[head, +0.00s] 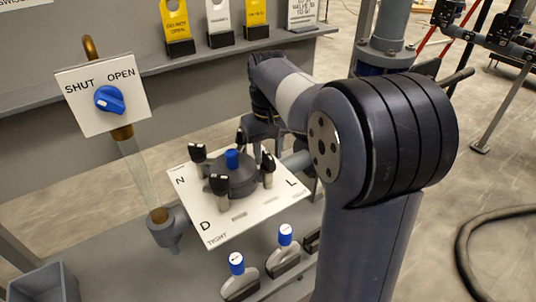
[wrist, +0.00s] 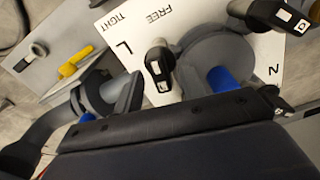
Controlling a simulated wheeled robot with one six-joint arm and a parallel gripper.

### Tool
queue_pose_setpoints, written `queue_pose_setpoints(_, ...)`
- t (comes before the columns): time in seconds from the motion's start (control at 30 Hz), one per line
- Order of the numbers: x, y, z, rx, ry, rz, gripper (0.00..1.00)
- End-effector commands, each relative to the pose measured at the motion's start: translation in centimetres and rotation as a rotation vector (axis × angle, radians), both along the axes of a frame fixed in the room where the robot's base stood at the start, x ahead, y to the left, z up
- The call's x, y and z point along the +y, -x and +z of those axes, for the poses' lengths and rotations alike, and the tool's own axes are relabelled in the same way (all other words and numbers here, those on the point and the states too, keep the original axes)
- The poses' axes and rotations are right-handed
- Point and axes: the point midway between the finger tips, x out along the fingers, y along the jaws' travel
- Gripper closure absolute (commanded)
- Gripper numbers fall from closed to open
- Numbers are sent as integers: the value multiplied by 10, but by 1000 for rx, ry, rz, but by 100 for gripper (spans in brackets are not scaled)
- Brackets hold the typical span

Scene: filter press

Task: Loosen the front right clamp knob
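A grey round lid (head: 236,180) with a blue centre cap (head: 232,158) sits on a white plate marked N, D, L and TIGHT. Black clamp knobs stand around it. The front right clamp knob (head: 268,166) is by the L; it also shows in the wrist view (wrist: 157,66), standing apart from my gripper body. The front left knob (head: 219,185) is by the D. My gripper (head: 262,132) hangs over the back right of the lid, fingers apart and apparently empty. My forearm partly hides it.
A blue SHUT/OPEN valve knob (head: 109,99) on a white plate stands at left. Two blue-topped handles (head: 237,264) (head: 285,235) stand in front of the plate. A shelf with yellow and white tags (head: 177,25) runs behind. A grey bin (head: 45,284) is at lower left.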

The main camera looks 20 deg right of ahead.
Motion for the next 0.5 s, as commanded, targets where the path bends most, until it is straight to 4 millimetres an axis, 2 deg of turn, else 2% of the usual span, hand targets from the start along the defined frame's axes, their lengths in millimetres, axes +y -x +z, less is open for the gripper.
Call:
queue_pose_setpoints(0.13, 0, 0, -10, 1, 0, 0, 62)
queue_pose_setpoints(0.4, 0, 0, -12, 0, 0, 0, 62)
queue_pose_setpoints(0.5, 0, 0, -12, 0, 0, 0, 68)
